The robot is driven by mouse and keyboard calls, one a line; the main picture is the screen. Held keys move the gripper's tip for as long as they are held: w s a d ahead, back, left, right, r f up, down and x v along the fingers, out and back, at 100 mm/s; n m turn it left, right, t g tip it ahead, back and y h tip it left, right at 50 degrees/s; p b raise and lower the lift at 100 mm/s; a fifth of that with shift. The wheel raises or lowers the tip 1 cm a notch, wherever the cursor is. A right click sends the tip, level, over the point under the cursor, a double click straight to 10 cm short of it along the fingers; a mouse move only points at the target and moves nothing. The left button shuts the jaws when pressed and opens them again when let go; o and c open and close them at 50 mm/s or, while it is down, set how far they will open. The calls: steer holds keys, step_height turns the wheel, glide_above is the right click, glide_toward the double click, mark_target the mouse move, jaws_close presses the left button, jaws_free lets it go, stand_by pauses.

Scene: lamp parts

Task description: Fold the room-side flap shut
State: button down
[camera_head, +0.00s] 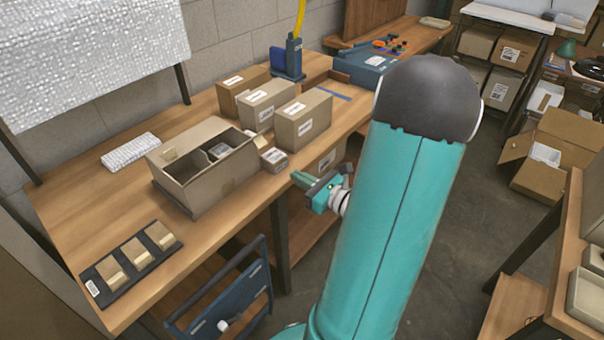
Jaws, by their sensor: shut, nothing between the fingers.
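An open tan carton (216,186) stands on the wooden workbench, left of my gripper. Its top is partly open, with a dark inside and a grey item (217,151) in it. The broad tan face toward the room is visible, but I cannot tell whether it is a hanging flap or the carton wall. My gripper (299,178) is shut and empty, near the bench's front edge. It is to the right of the carton and apart from it. My teal arm covers part of the view on the right.
A small labelled box (274,160) sits by the carton's right end. Taller closed boxes (303,120) stand behind it. A dark tray (131,264) with tan blocks lies front left. A blue cart (226,305) stands below the bench. An open carton (534,169) is on the floor at right.

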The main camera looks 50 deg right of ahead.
steer(key=w+r, duration=0.2)
steer(key=w, duration=0.7)
steer(key=shift+w+a+r, duration=0.2)
steer(key=shift+w+r, duration=0.15)
steer(key=shift+w, duration=0.05)
